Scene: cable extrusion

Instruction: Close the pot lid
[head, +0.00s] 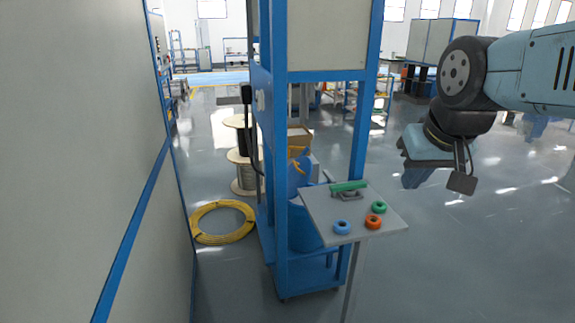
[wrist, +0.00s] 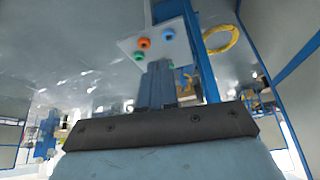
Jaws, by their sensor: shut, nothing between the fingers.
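A blue cylindrical body (head: 306,230), which looks like the pot, stands inside the blue machine frame, partly hidden by a post and a small grey table. A blue tilted piece (head: 298,176) with an orange-yellow part rises above it. It may be the lid standing open, but I cannot tell for sure. My gripper (head: 416,180) hangs in the air to the right of the frame and the small table, apart from both. In the wrist view its fingers (wrist: 157,85) are together and empty.
The small grey table (head: 318,205) carries blue, orange and green rings and a green-handled item (head: 348,188). A yellow cable coil (head: 222,221) lies on the floor at left, near cable spools (head: 243,170). A wall panel borders the left. Floor at right is clear.

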